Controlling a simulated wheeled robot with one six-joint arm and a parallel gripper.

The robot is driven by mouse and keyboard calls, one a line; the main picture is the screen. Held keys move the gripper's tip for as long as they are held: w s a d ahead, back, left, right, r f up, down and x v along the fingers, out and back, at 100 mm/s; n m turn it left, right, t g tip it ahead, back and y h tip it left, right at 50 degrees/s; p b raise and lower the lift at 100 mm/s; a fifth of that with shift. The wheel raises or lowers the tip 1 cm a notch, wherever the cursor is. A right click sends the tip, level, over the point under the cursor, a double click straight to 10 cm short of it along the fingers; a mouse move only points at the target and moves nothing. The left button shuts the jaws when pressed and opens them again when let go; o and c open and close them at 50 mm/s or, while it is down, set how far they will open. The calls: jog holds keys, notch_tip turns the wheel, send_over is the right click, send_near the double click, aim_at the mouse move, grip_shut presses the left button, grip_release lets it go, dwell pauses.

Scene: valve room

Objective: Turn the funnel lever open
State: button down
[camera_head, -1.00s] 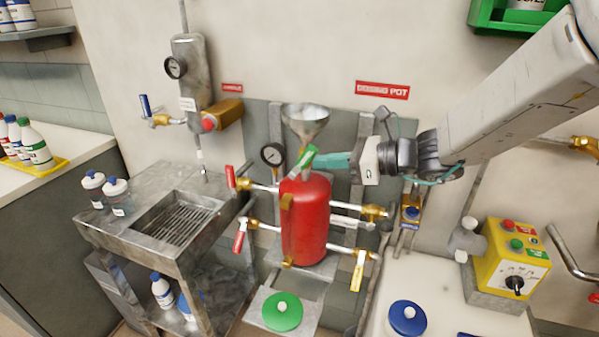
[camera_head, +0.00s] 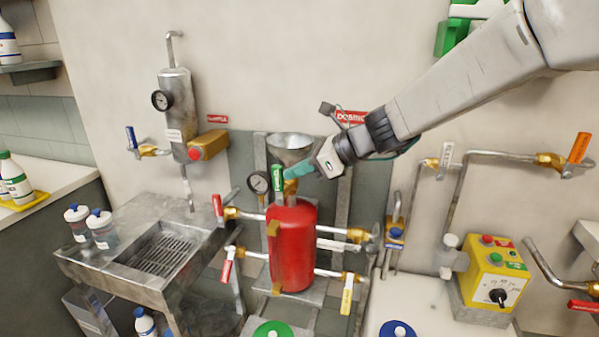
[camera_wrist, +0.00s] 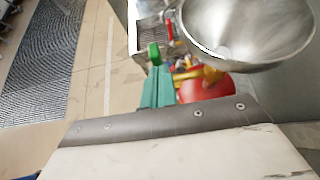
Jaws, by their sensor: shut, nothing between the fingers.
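The green funnel lever (camera_head: 277,178) stands nearly upright beneath the steel funnel (camera_head: 291,146), above the red dosing pot (camera_head: 292,246). In the wrist view the lever (camera_wrist: 154,53) shows its green end just beyond my fingertips, with the funnel (camera_wrist: 250,30) at the upper right. My gripper (camera_head: 290,173) has teal fingers, shut and empty, right beside the lever on its right. I cannot tell whether they touch it. The fingers show in the wrist view (camera_wrist: 157,85) too. Part of the brass valve (camera_wrist: 205,74) under the funnel shows beside the fingers.
A pressure gauge (camera_head: 258,182) is close to the lever's left. Red-handled valves (camera_head: 217,207) stick out left of the pot, and a yellow-handled one (camera_head: 347,294) is at lower right. A steel sink (camera_head: 160,252) stands left, a yellow control box (camera_head: 492,278) right.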

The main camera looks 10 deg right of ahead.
jog(key=shift+a+r, duration=0.15)
jog(key=shift+r, duration=0.05)
dwell(0.3)
